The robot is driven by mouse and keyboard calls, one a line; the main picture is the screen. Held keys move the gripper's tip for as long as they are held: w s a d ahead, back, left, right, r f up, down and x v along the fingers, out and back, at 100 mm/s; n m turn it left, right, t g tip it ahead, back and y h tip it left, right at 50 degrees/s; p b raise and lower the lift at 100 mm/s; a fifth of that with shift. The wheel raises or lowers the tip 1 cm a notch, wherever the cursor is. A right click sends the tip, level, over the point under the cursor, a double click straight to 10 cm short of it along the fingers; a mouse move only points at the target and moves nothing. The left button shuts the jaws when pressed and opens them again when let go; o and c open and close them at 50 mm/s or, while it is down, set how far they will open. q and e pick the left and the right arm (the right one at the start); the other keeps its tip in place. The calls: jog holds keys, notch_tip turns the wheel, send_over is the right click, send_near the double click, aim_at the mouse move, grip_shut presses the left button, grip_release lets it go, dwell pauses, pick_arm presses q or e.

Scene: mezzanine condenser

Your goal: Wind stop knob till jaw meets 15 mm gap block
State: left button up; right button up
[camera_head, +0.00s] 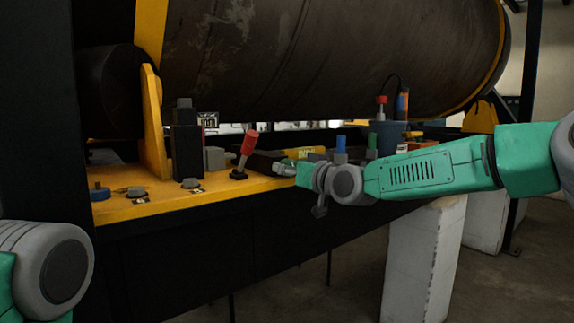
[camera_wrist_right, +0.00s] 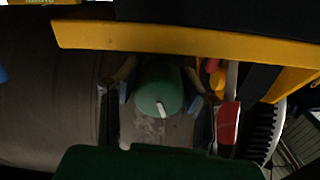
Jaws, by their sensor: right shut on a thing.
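A round green knob (camera_wrist_right: 159,92) with a white pointer mark sits between the two fingers of my right gripper (camera_wrist_right: 160,98) in the right wrist view. The fingers are shut on its sides, and the white mark points down in that picture. In the head view my right gripper (camera_head: 285,169) reaches in from the right, low over the bench behind its front edge; the knob is hidden there. I cannot pick out the jaw or the 15 mm gap block with certainty. At lower left only a grey and green part of my left arm shows, without its gripper.
A red-handled lever (camera_head: 249,142) stands left of my right gripper on the yellow bench top (camera_head: 150,206). A black block (camera_head: 187,145) and a grey block (camera_head: 214,158) stand behind. Blue and green posts stand to the right. A large dark cylinder (camera_head: 320,60) hangs over the bench.

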jog(key=shift+f+m, duration=0.15)
jog(key=shift+m, duration=0.95)
jog(key=o, duration=1.2)
jog(key=shift+s, duration=0.1)
jog(key=shift+d, duration=0.1)
jog(key=v, duration=1.2)
